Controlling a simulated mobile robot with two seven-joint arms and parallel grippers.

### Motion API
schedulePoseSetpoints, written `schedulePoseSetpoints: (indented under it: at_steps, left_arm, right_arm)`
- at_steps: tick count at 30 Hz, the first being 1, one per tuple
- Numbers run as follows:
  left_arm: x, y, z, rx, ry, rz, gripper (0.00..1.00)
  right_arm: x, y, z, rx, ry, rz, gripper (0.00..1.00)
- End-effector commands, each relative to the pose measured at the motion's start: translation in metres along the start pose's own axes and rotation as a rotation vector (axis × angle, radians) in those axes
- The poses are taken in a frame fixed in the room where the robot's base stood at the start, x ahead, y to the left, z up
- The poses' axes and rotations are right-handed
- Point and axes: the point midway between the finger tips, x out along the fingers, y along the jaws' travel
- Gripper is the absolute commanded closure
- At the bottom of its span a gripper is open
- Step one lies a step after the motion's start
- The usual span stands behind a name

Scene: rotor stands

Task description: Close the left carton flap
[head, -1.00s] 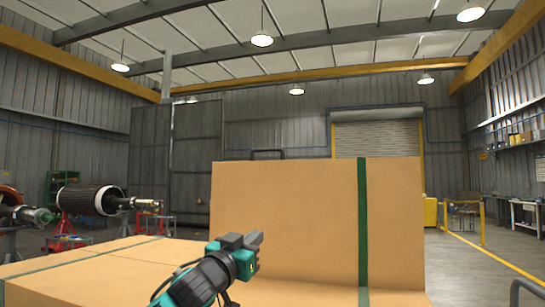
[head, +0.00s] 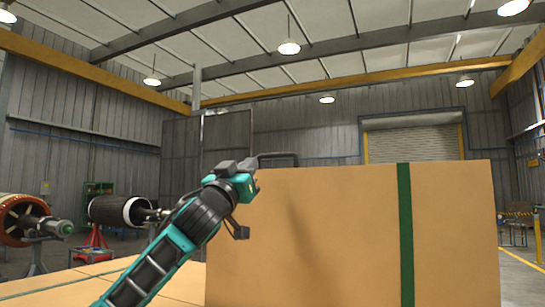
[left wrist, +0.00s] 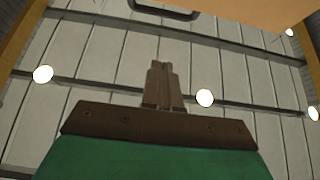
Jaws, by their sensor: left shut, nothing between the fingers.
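The carton is tan cardboard with green bands. One large flap panel (head: 330,235) stands upright in the head view, with a vertical green band (head: 405,235). A flat tan carton surface (head: 175,285) lies lower left, with a thin green band. I cannot tell for sure which part is the left flap. My left gripper (head: 249,165) is shut and empty at the upright panel's upper left corner; contact cannot be told. In the left wrist view the shut fingers (left wrist: 165,84) point toward the ceiling, and a tan panel edge (left wrist: 250,12) shows at the top. My right gripper is out of view.
A dark bar-like handle (head: 278,157) shows at the panel's top edge and in the left wrist view (left wrist: 165,10). Rotors on red and grey stands (head: 115,212) are at the left, beyond the carton. Open floor (head: 522,275) lies to the right.

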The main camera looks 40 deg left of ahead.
Motion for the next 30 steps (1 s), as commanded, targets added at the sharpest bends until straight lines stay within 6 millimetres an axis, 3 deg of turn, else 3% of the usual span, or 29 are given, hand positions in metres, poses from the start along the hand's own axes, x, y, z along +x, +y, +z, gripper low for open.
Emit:
schedulePoseSetpoints:
  at_steps: [13, 18, 30]
  left_arm:
    - [0.088, 0.001, -0.005, -0.001, 0.0, 0.0, 1.0]
    - [0.102, 0.001, 0.017, 0.0, -0.003, 0.0, 1.0]
    - [0.112, 0.001, 0.028, 0.001, 0.0, 0.002, 1.0]
  right_arm:
    - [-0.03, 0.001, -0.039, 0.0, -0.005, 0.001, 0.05]
    - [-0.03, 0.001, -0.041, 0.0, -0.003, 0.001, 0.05]
    - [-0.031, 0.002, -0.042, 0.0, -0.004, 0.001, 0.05]
